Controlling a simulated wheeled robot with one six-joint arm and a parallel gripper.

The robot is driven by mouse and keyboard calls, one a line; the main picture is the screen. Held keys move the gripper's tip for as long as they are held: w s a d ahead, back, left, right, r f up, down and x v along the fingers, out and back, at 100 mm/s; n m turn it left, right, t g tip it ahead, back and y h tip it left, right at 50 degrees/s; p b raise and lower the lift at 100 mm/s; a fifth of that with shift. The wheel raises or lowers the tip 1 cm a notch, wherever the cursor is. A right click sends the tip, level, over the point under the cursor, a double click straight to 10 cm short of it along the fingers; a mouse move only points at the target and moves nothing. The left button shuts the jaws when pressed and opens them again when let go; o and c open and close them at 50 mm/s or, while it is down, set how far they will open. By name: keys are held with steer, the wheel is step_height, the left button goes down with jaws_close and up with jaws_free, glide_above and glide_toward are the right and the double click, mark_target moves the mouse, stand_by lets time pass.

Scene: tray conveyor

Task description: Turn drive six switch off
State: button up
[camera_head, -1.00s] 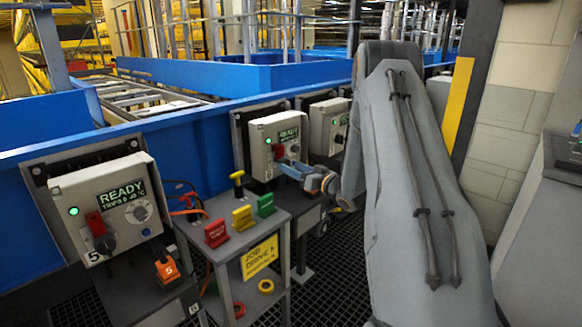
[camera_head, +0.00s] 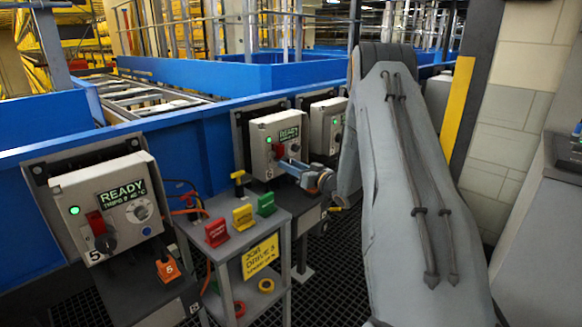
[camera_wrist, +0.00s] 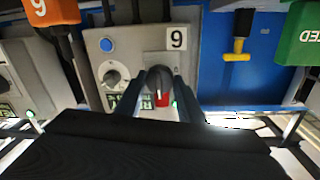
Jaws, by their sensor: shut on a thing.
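The drive six control box (camera_head: 262,165) is a pale grey panel with a lit READY display, mounted on the blue conveyor side. The wrist view shows it upside down, so its label (camera_wrist: 176,38) looks like a 9. Its rotary switch (camera_wrist: 158,82) has a dark grey handle on a red part, which also shows in the head view (camera_head: 279,151). My gripper (camera_wrist: 160,92) has one finger on each side of the handle and is shut on it. The fingers partly hide the switch, and its exact angle is hard to tell.
A similar box marked 5 (camera_head: 75,187) stands at left, with an orange tag (camera_head: 167,270) below it. A small grey stand (camera_head: 222,245) holds red, yellow and green tags close to my gripper. Another box (camera_head: 318,130) is just right, partly behind my arm.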

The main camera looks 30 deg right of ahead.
steer(key=shift+d+f+n+y+b, duration=0.15)
steer(key=shift+n+y+b, duration=0.2)
steer(key=shift+n+b, duration=3)
steer(key=shift+d+r+n+y+b, duration=0.1)
steer(key=shift+n+y+b, duration=0.5)
steer(key=shift+n, duration=5.25)
steer(key=shift+h, duration=0.25)
steer(key=o, duration=1.1)
steer(key=shift+c, duration=0.2)
steer(key=v, duration=0.7)
steer(key=shift+s+b, duration=0.3)
